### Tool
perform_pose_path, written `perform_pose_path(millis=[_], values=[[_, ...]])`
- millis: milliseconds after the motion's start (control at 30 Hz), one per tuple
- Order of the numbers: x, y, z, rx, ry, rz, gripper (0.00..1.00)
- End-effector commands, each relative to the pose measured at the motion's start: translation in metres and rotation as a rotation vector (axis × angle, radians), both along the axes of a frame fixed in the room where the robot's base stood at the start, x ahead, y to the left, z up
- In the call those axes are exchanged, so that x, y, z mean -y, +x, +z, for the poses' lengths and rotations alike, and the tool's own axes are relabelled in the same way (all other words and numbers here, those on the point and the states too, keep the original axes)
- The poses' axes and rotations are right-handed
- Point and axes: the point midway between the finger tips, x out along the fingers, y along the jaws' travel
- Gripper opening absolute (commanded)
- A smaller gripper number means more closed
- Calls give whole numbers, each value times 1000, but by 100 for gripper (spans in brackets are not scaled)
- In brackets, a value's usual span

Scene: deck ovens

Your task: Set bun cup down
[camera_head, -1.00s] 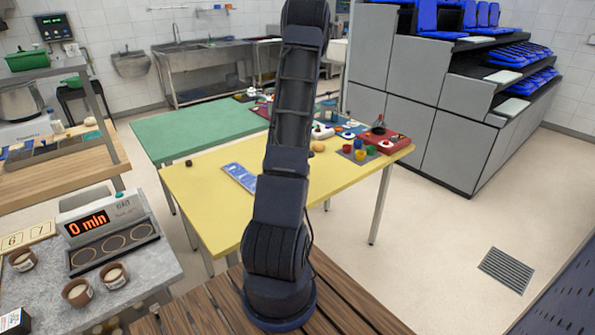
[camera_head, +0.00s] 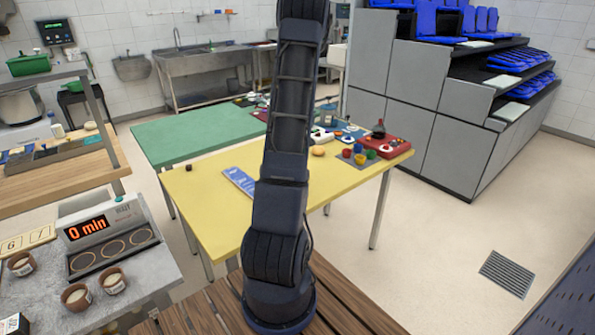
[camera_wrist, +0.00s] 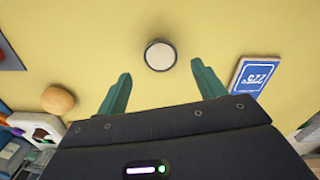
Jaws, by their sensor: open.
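A small round bun cup (camera_wrist: 160,56) with a dark rim and a pale top stands on the yellow table (camera_head: 350,185). The wrist view looks down on it. My gripper (camera_wrist: 160,82) is open, with its two green fingers apart and nothing between them. The cup lies just past the fingertips, roughly centred between them and not visibly touched. In the head view my arm hides this cup and my gripper is out of sight.
A blue card (camera_wrist: 250,78) lies to the cup's right and a round bun (camera_wrist: 58,100) to its left in the wrist view. Coloured cups and a red tray (camera_head: 390,147) stand at the table's right end.

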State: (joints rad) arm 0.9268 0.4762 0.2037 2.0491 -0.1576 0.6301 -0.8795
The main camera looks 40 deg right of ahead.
Motion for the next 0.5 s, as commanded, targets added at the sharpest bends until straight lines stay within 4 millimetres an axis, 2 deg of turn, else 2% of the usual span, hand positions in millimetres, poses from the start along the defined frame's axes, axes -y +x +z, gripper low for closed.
perform_pose_path(millis=[100,200,367,500], values=[[0,0,21,2,-1,0,69],[0,0,34,1,-1,0,69],[-1,0,45,0,1,0,69],[-12,3,60,4,-10,-1,69]])
